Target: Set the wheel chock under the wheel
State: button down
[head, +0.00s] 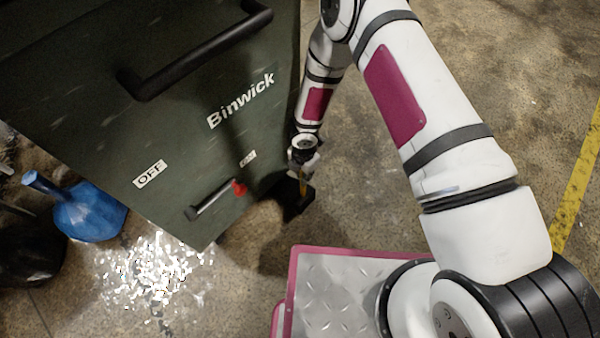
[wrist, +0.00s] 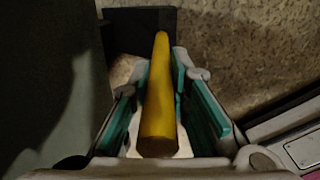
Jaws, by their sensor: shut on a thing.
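The wheel chock (head: 294,203) is a black block with an upright yellow handle (head: 303,186). It is low at the floor by the right lower corner of the green compactor (head: 200,120). My gripper (head: 302,168) is above it, shut on the yellow handle. In the wrist view the handle (wrist: 160,100) stands between the teal-lined fingers, and the black chock (wrist: 140,19) shows beyond them. I cannot tell whether the chock touches the floor. The wheel is not clearly visible; the compactor's dark lower side and my gripper hide that area.
The compactor carries a black bar handle (head: 195,55) and a red-tipped lever (head: 215,199) beside OFF and another label. The floor right of the compactor is clear, with a yellow line (head: 580,175).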

jog(key=shift+f, duration=0.15)
jog(key=c, duration=1.5)
grip_release()
notch_tip(320, 180, up, 12)
jog(key=p, duration=0.5)
jog(key=o, duration=1.5)
notch_tip(320, 180, up, 12)
